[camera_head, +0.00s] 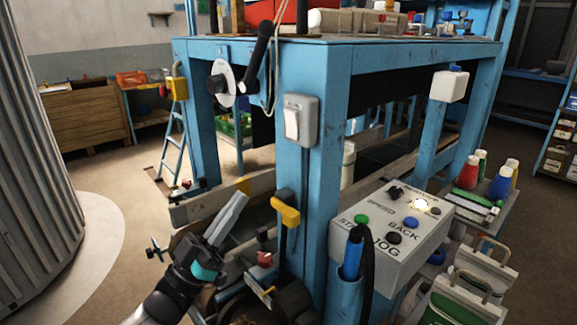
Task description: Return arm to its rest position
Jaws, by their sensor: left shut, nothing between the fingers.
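My left gripper (232,212) is in the lower left of the head view, its arm coming in from the bottom left. Its grey fingers are closed together and point up and to the right, with nothing between them. It is in front of the low part of a blue machine frame (296,215), left of its near post. It looks apart from the post, though the exact depth is hard to judge. My right gripper is not in the head view.
A control box (392,262) with coloured buttons stands right of the post. A yellow-handled lever (286,212) and a switch box (300,122) are on the post. Bottles (468,172) stand on a side shelf. A ribbed grey cylinder (45,170) rises at left; floor between is clear.

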